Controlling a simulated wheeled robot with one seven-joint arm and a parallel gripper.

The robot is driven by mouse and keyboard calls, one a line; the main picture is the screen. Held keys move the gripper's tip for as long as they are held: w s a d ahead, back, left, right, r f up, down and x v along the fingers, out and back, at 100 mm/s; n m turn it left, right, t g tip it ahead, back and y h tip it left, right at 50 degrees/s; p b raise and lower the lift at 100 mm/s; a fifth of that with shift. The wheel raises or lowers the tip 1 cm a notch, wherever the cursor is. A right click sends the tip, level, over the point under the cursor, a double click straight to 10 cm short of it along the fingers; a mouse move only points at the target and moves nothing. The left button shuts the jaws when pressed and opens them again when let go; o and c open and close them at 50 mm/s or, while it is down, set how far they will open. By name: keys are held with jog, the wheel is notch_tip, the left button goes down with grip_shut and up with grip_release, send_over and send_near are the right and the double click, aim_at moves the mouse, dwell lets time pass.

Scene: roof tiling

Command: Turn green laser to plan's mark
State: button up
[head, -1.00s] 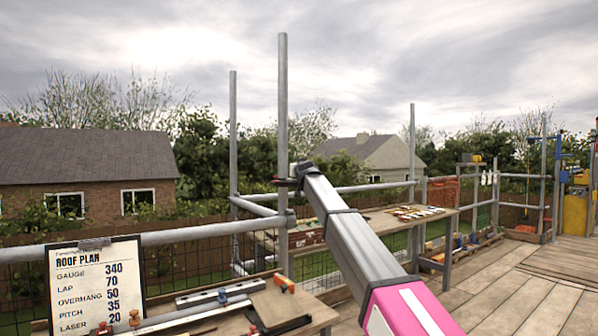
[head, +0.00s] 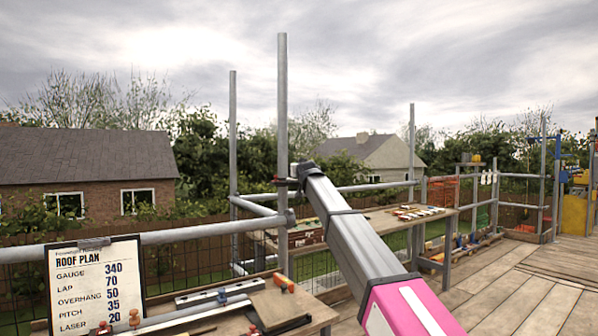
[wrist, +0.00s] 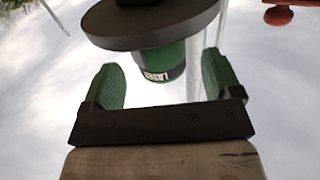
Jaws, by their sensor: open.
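The green laser (wrist: 163,58) shows in the wrist view as a short green cylinder with a pale lettered band, below a wide dark disc (wrist: 150,25). My gripper (wrist: 162,82) is open, with one green finger on either side of the laser and a visible gap on both sides. I cannot tell how far the fingers reach along it. The roof plan board (head: 95,285) stands at lower left in the head view and lists gauge 340, lap 70, overhang 50, pitch 35 and laser 20. My arm hides the gripper and the laser there.
A red knob (wrist: 278,15) shows at the wrist view's upper right. In the head view, an upright scaffold pole (head: 282,110) stands by my arm's far end. A near bench (head: 310,312) holds tools; a farther table (head: 380,222) holds small items. The plank deck (head: 530,300) at right is clear.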

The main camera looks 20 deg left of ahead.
jog(key=v, duration=0.6)
jog(key=shift+s, duration=0.25)
jog(key=shift+d, duration=0.1)
jog(key=s+d+f+m+g+h, duration=0.1)
jog(key=d+f+g+h, duration=0.1)
jog(key=d+f, duration=1.05)
jog(key=s+d+f+m+g+h, duration=0.1)
jog(key=s+d+f+g+h, duration=0.15)
jog(key=d+f, duration=0.95)
jog(key=s+d+f+m+g+h, duration=0.1)
jog(key=d+f+g+h, duration=0.3)
jog(key=f, duration=1.5)
jog(key=s+d+f+m+g, duration=0.1)
jog(key=s+d+f+g, duration=0.3)
jog(key=s+d+f, duration=0.7)
jog(key=s+d+f+g+y, duration=0.1)
jog(key=s+d+f+g, duration=0.3)
jog(key=s+d+f, duration=0.7)
jog(key=s+f, duration=0.3)
jog(key=s, duration=0.2)
jog(key=shift+s+f+m, duration=0.15)
jog(key=shift+s+m, duration=0.05)
jog(key=shift+m, duration=0.2)
